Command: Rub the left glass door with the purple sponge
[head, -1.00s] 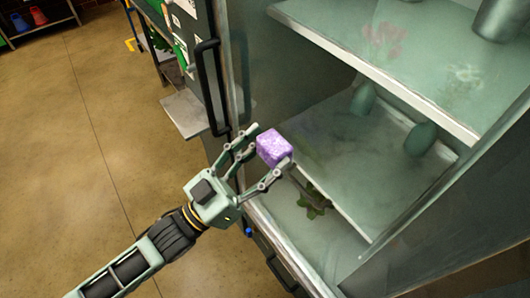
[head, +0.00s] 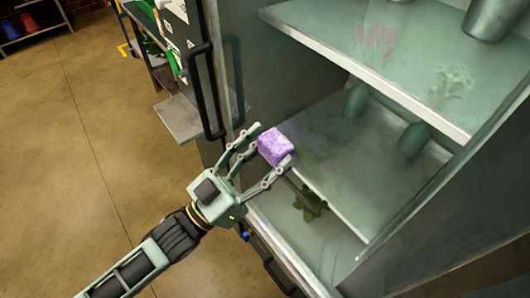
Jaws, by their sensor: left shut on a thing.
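The purple sponge (head: 275,147) is a small speckled block, held between the fingertips of my left gripper (head: 273,156). The gripper is shut on it, in front of the glass-fronted cabinet. The glass (head: 360,130) spans the cabinet's front and looks hazy, with shelves showing behind it. I cannot tell whether the sponge touches the glass. My right gripper is not in view.
Behind the glass are shelves (head: 365,80), green vases (head: 413,140), a grey metal bucket (head: 488,18) and a green plant (head: 310,203). A dark handle (head: 208,90) stands at the cabinet's left edge. Open floor (head: 70,180) lies at the left.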

